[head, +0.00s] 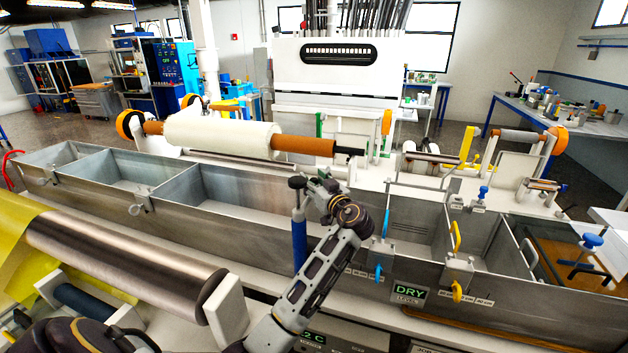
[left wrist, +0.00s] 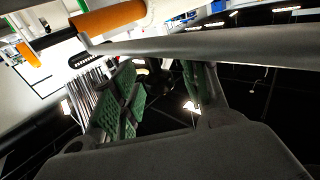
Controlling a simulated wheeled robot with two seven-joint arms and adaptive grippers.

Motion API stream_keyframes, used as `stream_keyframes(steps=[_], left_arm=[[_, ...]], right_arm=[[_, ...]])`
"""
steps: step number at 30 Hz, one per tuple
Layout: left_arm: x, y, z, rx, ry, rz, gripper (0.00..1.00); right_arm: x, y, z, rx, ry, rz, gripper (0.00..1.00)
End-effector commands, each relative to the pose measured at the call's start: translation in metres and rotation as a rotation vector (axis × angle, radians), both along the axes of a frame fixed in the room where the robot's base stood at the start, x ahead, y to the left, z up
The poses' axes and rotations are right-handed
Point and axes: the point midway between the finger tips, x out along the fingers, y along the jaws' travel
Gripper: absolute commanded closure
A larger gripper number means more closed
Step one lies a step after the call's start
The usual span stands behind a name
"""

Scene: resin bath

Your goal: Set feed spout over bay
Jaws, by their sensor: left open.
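A long grey metal bath (head: 240,212) is split by cross walls into several bays, and the bays in view look empty. A blue post with a grey pipe and dark knob (head: 299,238), possibly the feed spout, stands upright at the front wall near the middle. My left gripper (head: 322,190) is just right of its top, partly hidden by my wrist. In the left wrist view its green-padded fingers (left wrist: 165,90) are spread apart. A grey bar (left wrist: 210,44) crosses beyond them; I cannot tell whether it is the spout or whether it touches. My right gripper is out of sight.
A white roll on an orange core (head: 305,146) lies behind the bath. A metal roller (head: 130,252) is at front left.

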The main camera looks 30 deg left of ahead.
Motion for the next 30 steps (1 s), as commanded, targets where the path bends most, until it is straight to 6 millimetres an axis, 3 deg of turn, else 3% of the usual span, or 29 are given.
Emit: stream_keyframes(steps=[9,20,30], left_arm=[[0.001,0.001,0.0,0.0,0.0,0.0,0.56],[0.001,0.001,0.0,0.0,0.0,0.0,1.0],[0.001,0.0,0.0,-0.001,-0.001,-0.008,1.0]], right_arm=[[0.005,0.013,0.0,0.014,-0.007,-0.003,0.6],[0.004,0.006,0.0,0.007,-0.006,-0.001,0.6],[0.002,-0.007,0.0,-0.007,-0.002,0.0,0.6]])
